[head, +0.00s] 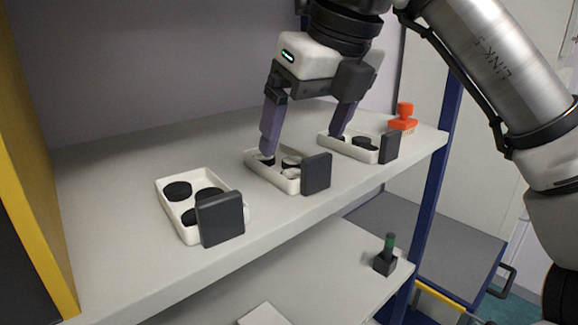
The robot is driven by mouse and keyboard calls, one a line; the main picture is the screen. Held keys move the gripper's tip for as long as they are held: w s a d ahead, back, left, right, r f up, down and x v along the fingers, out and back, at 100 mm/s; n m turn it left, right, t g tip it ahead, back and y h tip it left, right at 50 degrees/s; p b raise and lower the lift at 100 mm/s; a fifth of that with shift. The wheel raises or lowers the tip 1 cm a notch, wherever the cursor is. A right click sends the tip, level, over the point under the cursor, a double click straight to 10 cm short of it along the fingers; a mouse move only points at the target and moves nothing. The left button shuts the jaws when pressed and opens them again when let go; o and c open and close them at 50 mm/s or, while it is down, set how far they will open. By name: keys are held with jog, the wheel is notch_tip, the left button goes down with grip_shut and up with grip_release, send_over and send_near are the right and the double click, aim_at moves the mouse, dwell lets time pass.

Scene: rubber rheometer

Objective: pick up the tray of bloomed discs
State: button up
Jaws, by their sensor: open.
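Three small white trays stand in a row on the upper shelf, each with a dark upright plate at its front end. The middle tray (268,178) holds discs, and some of them (290,172) look whitish, as if bloomed. The left tray (172,215) holds several plain black discs (178,191). The right tray (345,151) holds dark discs, partly hidden. My gripper (303,144) is open and empty, pointing down over the middle tray. Its left finger overlaps the middle tray's back part, and its right finger overlaps the right tray's left end. I cannot tell whether either finger touches.
The dark plates on the middle (316,174), left (220,219) and right (390,147) trays stick up at the shelf front. A red stamp-like object (403,119) stands at the right end. A yellow panel (38,165) bounds the left. A green-topped dark item (386,256) stands on the lower shelf.

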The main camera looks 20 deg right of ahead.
aim_at(288, 164)
jog(key=shift+w+a, duration=0.1)
jog(key=shift+w, duration=0.2)
jog(key=x, duration=0.2)
jog(key=b+x, duration=0.1)
jog(key=x, duration=0.2)
jog(key=shift+w+a+f, duration=0.1)
jog(key=shift+w, duration=0.3)
jog(key=c, duration=1.1)
